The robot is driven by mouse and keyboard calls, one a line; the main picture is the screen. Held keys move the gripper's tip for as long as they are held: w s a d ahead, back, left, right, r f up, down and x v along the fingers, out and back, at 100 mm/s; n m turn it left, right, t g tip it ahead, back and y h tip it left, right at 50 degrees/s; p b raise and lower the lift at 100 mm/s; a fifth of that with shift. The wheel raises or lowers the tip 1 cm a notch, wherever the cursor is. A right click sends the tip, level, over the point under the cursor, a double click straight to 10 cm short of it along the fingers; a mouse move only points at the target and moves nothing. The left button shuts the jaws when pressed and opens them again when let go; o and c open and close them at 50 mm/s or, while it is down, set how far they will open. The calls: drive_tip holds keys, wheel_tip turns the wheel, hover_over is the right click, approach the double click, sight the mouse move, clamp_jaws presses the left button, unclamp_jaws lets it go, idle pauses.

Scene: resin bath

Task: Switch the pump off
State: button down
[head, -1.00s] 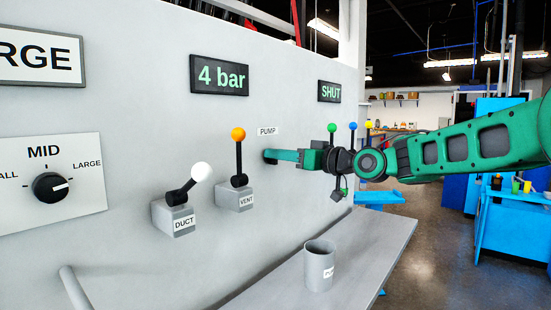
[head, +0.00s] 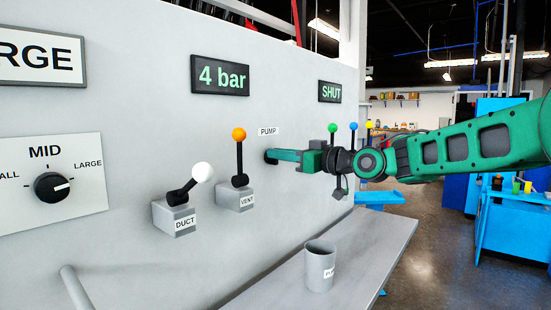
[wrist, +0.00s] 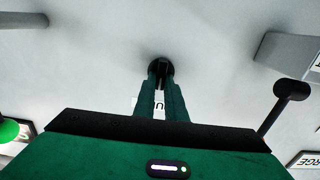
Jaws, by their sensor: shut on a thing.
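The PUMP label (head: 268,131) is on the grey wall panel. Just below it my gripper (head: 270,156) reaches the panel, with its fingers pointing straight at the wall. In the wrist view my gripper's two fingers (wrist: 161,88) are close together on a small dark round pump knob (wrist: 160,68) on the panel. The fingers hide most of the knob, so its setting cannot be read. The PUMP label shows only in part behind the fingers in the wrist view.
Left of my gripper are the VENT lever (head: 239,160) with an orange ball and the DUCT lever (head: 189,189) with a white ball. Signs read "4 bar" (head: 220,75) and "SHUT" (head: 329,92). A grey cup (head: 320,267) stands on the shelf (head: 368,245) below.

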drive_tip(key=shift+w+d+f, duration=0.15)
drive_tip(key=shift+d, duration=0.05)
drive_tip(key=c, duration=1.8)
unclamp_jaws()
drive_tip(key=v, duration=1)
drive_tip(key=shift+s+d, duration=0.25)
drive_tip(key=shift+d, duration=0.05)
